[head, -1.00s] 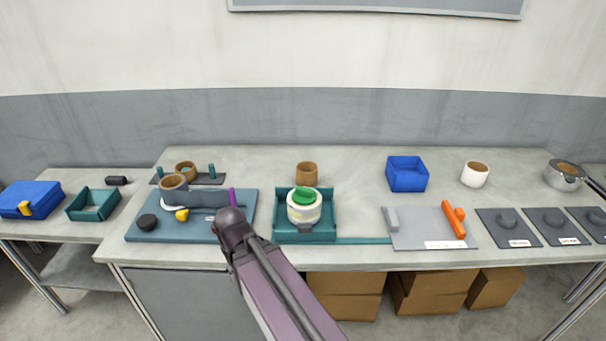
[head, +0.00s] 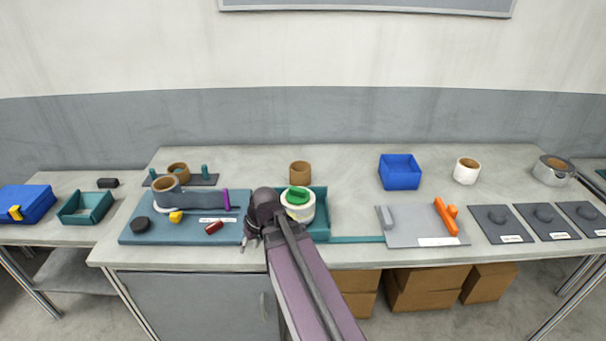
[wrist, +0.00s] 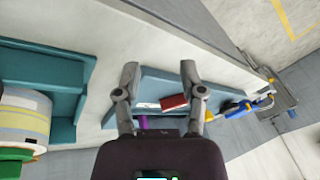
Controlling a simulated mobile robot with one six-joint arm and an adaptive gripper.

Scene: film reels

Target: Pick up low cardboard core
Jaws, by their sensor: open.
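A brown cardboard core (head: 300,176) stands upright and alone at the back middle of the bench. Another brown core (head: 178,169) stands at the back left on a dark plate, and a third brown ring (head: 166,184) sits in a grey holder on the blue-grey board. I cannot tell which one is meant by low. My gripper (head: 251,239) hangs at the bench front between the board and the teal tray, well short of these cores. In the wrist view my gripper (wrist: 159,72) is open and empty, and no brown core shows there.
The teal tray (head: 320,230) holds a white roll (head: 298,210) topped with green, right beside my gripper. A red piece (head: 214,227) lies on the blue-grey board (head: 160,234). A blue bin (head: 400,172) and white roll (head: 467,171) stand back right. Bench between them is clear.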

